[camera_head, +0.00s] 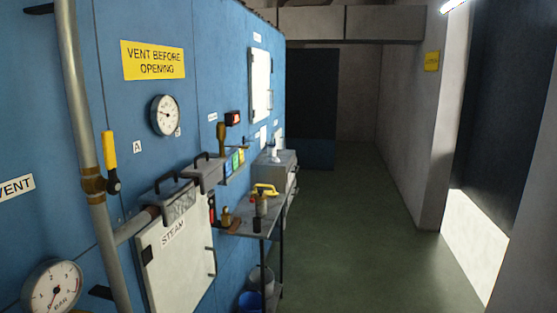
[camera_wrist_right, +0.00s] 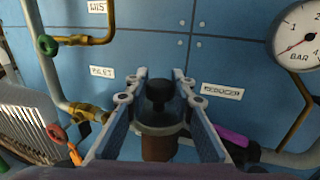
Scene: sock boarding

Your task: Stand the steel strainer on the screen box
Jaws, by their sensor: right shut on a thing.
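My right gripper (camera_wrist_right: 158,98) shows in the right wrist view, its two blue fingers closed on a dark round knob. Under the knob are a grey collar and a brown cylindrical body, which I take to be the steel strainer (camera_wrist_right: 158,147). Its lower end is hidden by the near edge of the picture. Neither gripper shows in the head view. I cannot tell for certain which thing is the screen box. A grey box with a black handle (camera_head: 205,174) stands by the blue wall in the head view.
A narrow metal bench (camera_head: 246,229) with small items stands along the wall. A white STEAM door (camera_head: 178,258) and a thick vertical pipe (camera_head: 84,150) are nearer. In the wrist view, a pressure gauge (camera_wrist_right: 300,38) and brass valves lie close by. The green floor (camera_head: 360,240) is clear.

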